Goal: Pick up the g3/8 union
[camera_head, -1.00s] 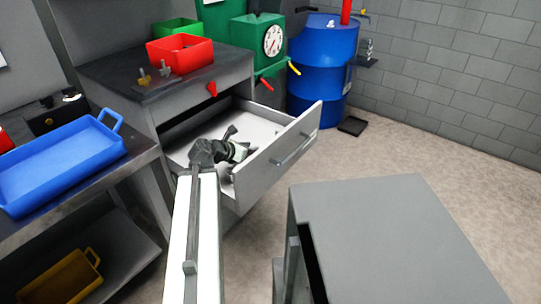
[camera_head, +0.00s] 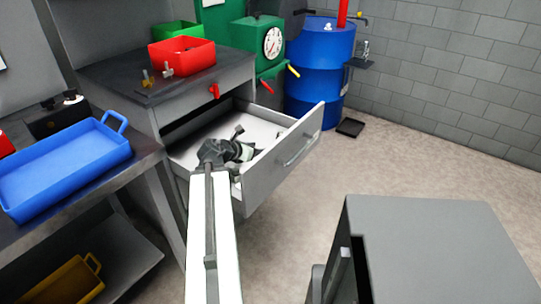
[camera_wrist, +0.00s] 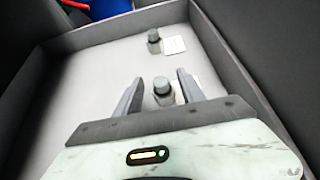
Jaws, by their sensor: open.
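Two small grey fittings stand in the open drawer (camera_wrist: 104,58). The nearer fitting (camera_wrist: 163,90) appears between the fingers of my gripper (camera_wrist: 160,77), which is open; I cannot tell its exact depth below the fingertips. The farther fitting (camera_wrist: 153,38) stands beyond the fingertips, with a white label card (camera_wrist: 174,45) beside it. Another pale card lies partly hidden behind the right finger. The lettering is too small to read, so I cannot tell which fitting is the g3/8 union. In the head view my gripper (camera_head: 243,150) is inside the drawer.
The drawer's front panel (camera_head: 285,160) and side walls surround my gripper. A grey cabinet (camera_head: 430,240) stands in the right foreground. A blue tray (camera_head: 65,168) is on the left bench. A red bin (camera_head: 182,55) sits above the drawer.

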